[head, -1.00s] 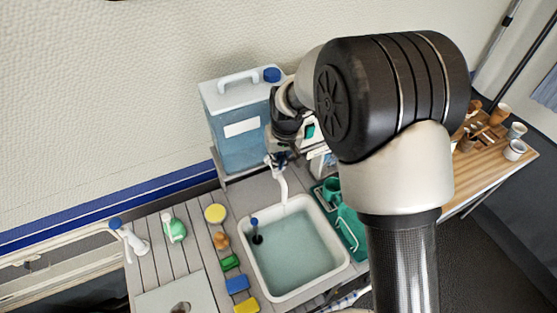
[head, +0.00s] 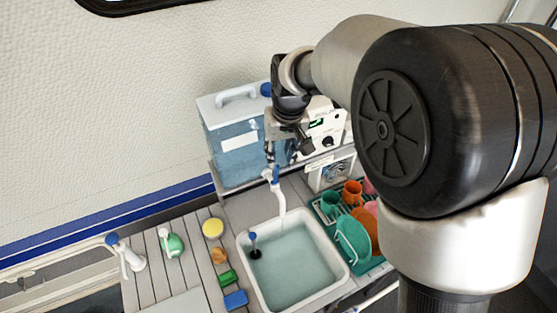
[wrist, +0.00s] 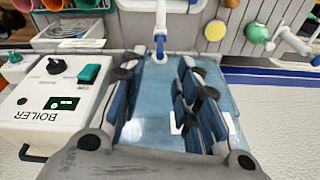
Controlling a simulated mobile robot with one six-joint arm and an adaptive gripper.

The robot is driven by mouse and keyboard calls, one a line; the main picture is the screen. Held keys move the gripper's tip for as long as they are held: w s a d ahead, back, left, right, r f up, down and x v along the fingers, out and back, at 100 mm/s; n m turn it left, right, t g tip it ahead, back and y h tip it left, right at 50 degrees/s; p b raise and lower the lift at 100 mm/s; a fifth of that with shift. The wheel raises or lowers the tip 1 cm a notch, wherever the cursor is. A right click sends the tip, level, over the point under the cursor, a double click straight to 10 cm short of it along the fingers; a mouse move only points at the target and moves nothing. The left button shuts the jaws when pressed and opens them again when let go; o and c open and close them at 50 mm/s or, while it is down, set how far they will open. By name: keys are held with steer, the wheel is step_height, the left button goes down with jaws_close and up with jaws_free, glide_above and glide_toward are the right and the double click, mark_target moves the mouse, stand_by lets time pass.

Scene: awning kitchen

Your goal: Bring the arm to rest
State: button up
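My arm crosses the right half of the head view, its large dark joint close to the camera. My gripper (head: 280,150) points down in front of the blue water tank (head: 232,140), above the sink tap (head: 277,190). In the wrist view my gripper (wrist: 155,85) shows its fingers spread apart, with nothing between them. The tank (wrist: 150,125) lies behind the fingers there. Whether the gripper touches the tank cannot be told.
A boiler (wrist: 55,105) stands beside the tank. The sink (head: 290,265) holds water. A green dish rack (head: 372,262) with cups and plates is right of it. A soap bottle (head: 173,245), sponges and a second tap (head: 126,256) are on the left counter.

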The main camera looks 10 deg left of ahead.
steer(key=shift+s+r, duration=0.15)
steer(key=shift+r, duration=0.2)
steer(key=s+d+m+t+b, duration=0.1)
steer(key=s+d+m+b, duration=0.2)
steer(key=s+d+b, duration=1)
steer(key=s+d+f+m+t+h+b, duration=0.1)
steer(key=s+d+f+m+b, duration=0.1)
steer(key=s+d+f+b, duration=0.3)
steer(key=s+d+f, duration=0.4)
steer(key=s+d, duration=0.1)
steer(key=s, duration=0.2)
steer(key=shift+s+d+f+t, duration=0.2)
steer(key=shift+s+d+t, duration=0.05)
steer(key=shift+s+t, duration=0.05)
